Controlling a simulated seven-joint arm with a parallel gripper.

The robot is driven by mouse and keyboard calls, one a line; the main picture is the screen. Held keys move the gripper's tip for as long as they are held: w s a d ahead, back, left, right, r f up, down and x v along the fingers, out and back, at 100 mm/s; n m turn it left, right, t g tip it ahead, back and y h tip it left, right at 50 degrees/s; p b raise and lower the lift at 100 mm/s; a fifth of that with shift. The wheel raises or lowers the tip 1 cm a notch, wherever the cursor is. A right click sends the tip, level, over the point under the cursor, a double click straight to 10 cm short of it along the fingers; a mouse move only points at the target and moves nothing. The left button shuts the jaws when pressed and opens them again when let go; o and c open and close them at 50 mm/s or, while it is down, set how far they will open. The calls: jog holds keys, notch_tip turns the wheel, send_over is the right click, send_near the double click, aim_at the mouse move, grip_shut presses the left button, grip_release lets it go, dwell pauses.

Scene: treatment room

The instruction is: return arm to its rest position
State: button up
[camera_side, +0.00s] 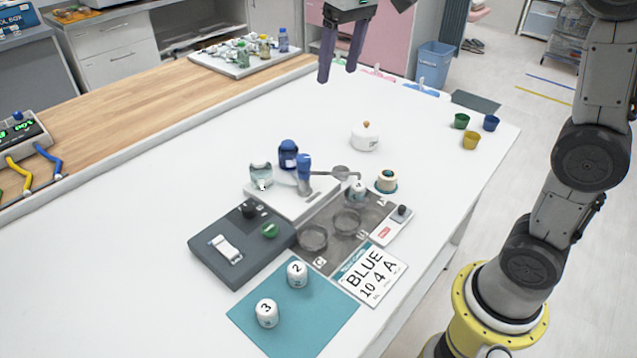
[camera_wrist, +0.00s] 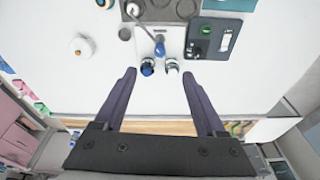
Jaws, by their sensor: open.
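My gripper (camera_side: 341,62) hangs high at the top of the side view, above the far part of the white table (camera_side: 120,250). Its two dark fingers are apart with nothing between them. In the wrist view my gripper (camera_wrist: 160,95) also shows open and empty, with table surface between the fingers. My arm runs up the right side of the side view from its yellow base. No object touches the fingers in either view.
Below stand a white lidded pot (camera_side: 365,136), a blue jar (camera_side: 288,154), a clear jar (camera_side: 261,175), a dark grey device (camera_side: 240,248), a teal mat (camera_side: 245,318) and a BLUE 10 4 A card (camera_side: 372,275). Small cups, including a yellow one (camera_side: 470,140), stand at the right edge.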

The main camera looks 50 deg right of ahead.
jog(key=s+t, duration=0.2)
jog(key=s, duration=0.9)
jog(key=s+f+n+t, duration=0.1)
jog(key=s+f, duration=1)
jog(key=shift+s, duration=0.25)
jog(key=shift+r, duration=0.1)
